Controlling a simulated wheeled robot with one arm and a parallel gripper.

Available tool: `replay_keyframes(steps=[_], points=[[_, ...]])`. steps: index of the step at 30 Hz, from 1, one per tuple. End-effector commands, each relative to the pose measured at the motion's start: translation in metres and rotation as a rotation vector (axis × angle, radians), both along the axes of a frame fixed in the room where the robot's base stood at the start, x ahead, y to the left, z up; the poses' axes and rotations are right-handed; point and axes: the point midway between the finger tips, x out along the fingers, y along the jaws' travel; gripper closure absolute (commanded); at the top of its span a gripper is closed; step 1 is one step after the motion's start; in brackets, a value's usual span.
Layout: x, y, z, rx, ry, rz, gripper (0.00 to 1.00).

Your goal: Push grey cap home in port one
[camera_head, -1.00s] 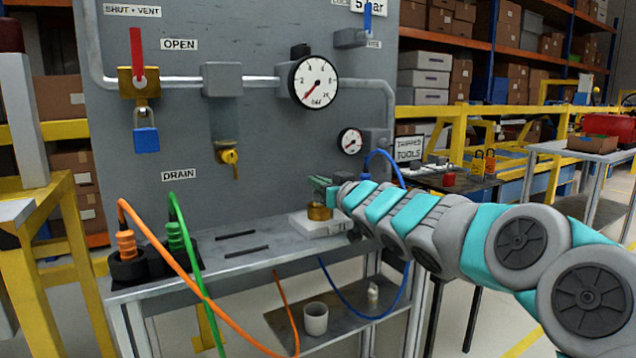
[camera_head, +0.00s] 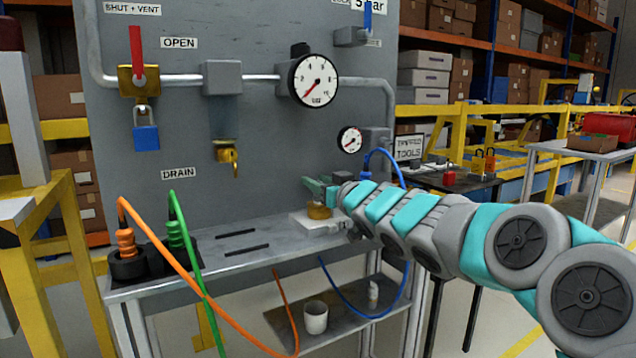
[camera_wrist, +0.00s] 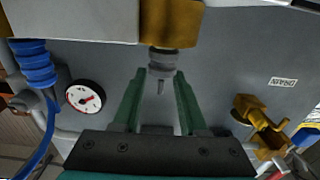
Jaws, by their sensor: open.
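A grey cap (camera_wrist: 163,62) with a thin pin sits at a brass fitting (camera_wrist: 172,22) in the wrist view, where the picture looks upside down. The brass fitting also shows on a white block (camera_head: 318,224) in the head view. My gripper (camera_wrist: 160,76) is open, its green fingertips on either side of the cap's pin with gaps to it. In the head view, my gripper (camera_head: 320,186) is just above the brass fitting and hides the cap.
The grey panel (camera_head: 260,140) stands behind the bench, with a large gauge (camera_head: 314,82), a small gauge (camera_head: 350,140) and a brass drain valve (camera_head: 227,154). Orange (camera_head: 205,290) and green (camera_head: 183,225) hoses occupy the left. The slotted bench top (camera_head: 205,258) between them and the block is free.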

Motion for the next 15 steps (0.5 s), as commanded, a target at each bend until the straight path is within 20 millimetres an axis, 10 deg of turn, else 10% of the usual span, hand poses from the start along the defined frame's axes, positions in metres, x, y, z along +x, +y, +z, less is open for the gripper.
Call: replay_keyframes(steps=[15], points=[[-0.036,-0.026,0.001,0.002,0.0,-0.002,0.58]])
